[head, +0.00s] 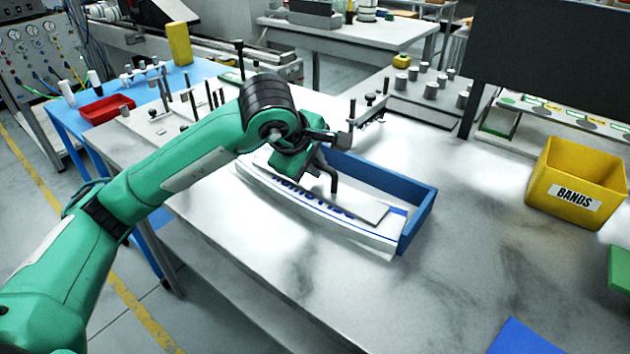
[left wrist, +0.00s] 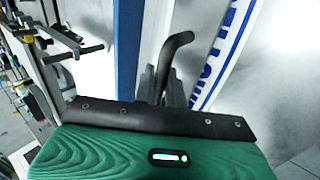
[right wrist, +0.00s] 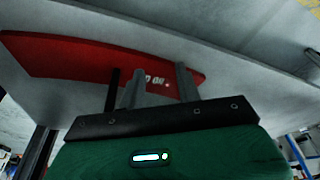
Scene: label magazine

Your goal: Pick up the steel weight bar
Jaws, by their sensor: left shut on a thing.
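The steel weight bar (head: 362,208) is a flat grey bar with a dark bent handle. It lies over white labels with blue print in the blue-walled magazine (head: 418,222). My left gripper (head: 322,165) is above the bar and shut on its handle (left wrist: 172,50); the arm partly hides the grip. In the left wrist view the handle stands between the close-set fingers, with the grey bar (left wrist: 200,32) behind. I cannot tell whether the bar is lifted. My right gripper (right wrist: 158,85) shows only in its own wrist view, with its fingers apart and nothing visible between them.
A yellow BANDS bin (head: 575,185) stands at the right of the table. Small posts and fixtures (head: 190,100) stand behind and left of the magazine. The table right of the magazine is mostly clear. A red curved panel (right wrist: 80,62) is before my right gripper.

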